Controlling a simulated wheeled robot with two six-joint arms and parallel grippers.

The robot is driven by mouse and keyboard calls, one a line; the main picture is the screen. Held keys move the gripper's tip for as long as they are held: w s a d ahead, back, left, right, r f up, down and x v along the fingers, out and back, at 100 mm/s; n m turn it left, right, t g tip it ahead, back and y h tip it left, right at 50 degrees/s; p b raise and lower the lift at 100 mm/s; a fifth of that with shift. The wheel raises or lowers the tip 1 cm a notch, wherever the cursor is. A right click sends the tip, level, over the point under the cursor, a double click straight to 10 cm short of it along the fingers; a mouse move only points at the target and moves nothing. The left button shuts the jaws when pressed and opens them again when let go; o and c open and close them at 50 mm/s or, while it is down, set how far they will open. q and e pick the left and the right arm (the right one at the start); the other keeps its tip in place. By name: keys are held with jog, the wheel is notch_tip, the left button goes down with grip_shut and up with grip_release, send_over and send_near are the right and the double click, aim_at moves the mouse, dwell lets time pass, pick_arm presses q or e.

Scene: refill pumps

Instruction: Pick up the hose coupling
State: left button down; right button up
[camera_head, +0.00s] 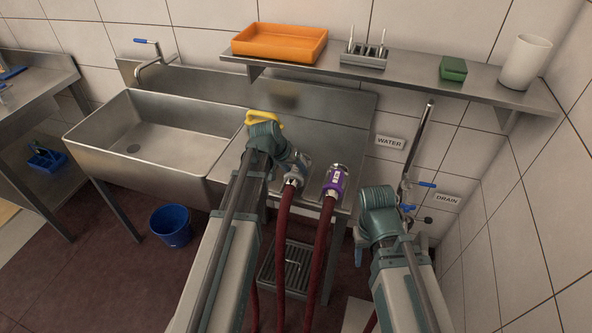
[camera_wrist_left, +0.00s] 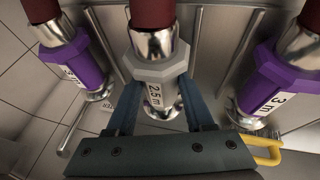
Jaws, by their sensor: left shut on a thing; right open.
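My left gripper (camera_head: 293,164) is shut on a grey hose coupling (camera_head: 291,181) with a dark red hose. In the left wrist view, both fingers of the left gripper (camera_wrist_left: 159,92) flank the grey coupling (camera_wrist_left: 159,72), whose label reads 2.5 m. A purple coupling (camera_head: 336,180) stands just to the right in the head view. The wrist view shows purple couplings on both sides, one at the left (camera_wrist_left: 65,60) and one labelled 3 m at the right (camera_wrist_left: 270,82). My right gripper (camera_head: 359,237) is open, low before the wall, partly hidden by its own wrist.
A steel sink (camera_head: 150,137) is at the left, with a blue bucket (camera_head: 170,226) below. A wall shelf (camera_head: 430,80) holds an orange tray (camera_head: 279,45) and a white cup (camera_head: 525,62). A yellow handle (camera_head: 263,117) is just behind my left wrist. A floor grate (camera_head: 284,268) lies below.

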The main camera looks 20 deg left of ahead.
aim_at(296, 168)
pick_arm(q)
notch_tip(296, 168, up, 9)
jog(key=p, duration=0.8)
jog(key=shift+r, duration=0.1)
jog(key=shift+d, duration=0.1)
